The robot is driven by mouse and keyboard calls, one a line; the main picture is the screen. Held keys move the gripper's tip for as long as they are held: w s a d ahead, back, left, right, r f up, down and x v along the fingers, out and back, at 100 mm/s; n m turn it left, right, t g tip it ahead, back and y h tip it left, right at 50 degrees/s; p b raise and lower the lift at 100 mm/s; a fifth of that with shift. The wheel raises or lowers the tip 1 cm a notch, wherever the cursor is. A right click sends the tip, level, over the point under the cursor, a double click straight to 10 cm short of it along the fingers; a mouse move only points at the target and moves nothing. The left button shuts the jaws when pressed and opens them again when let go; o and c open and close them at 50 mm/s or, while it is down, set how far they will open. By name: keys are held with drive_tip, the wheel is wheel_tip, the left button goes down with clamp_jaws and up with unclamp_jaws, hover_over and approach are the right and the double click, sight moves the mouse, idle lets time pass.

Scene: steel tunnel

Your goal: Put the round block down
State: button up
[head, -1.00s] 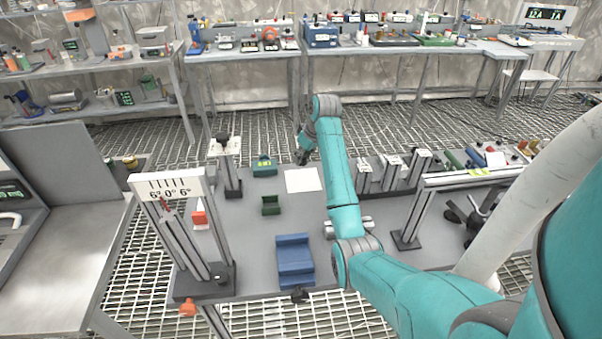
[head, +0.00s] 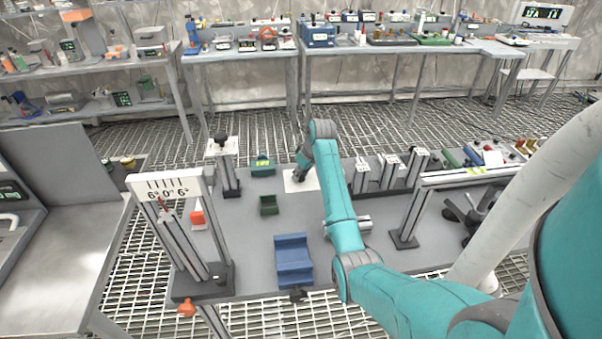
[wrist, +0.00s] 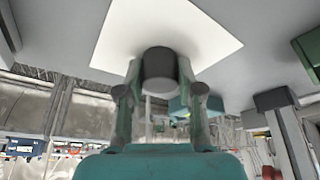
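The round block (wrist: 160,68) is a dark grey cylinder in the wrist view, between the two fingers of my gripper (wrist: 160,82). The fingers sit against its sides and hold it. Behind it in that view is a white square sheet (wrist: 205,30), with a soft shadow around the block. In the head view my gripper (head: 299,178) points down over the white sheet (head: 311,184) on the grey table. The block cannot be made out clearly there. I cannot tell whether it touches the sheet or hangs just above it.
A green box (head: 262,167) and a small dark green open bin (head: 269,205) stand left of the sheet. A blue tray (head: 293,262) lies nearer. Metal profile stands (head: 389,168) are to the right. The table between the sheet and the blue tray is clear.

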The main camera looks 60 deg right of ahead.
drive_tip(key=o, duration=0.3)
drive_tip(key=shift+r, duration=0.1)
drive_tip(key=v, duration=1.2)
drive_tip(key=shift+a, duration=0.1)
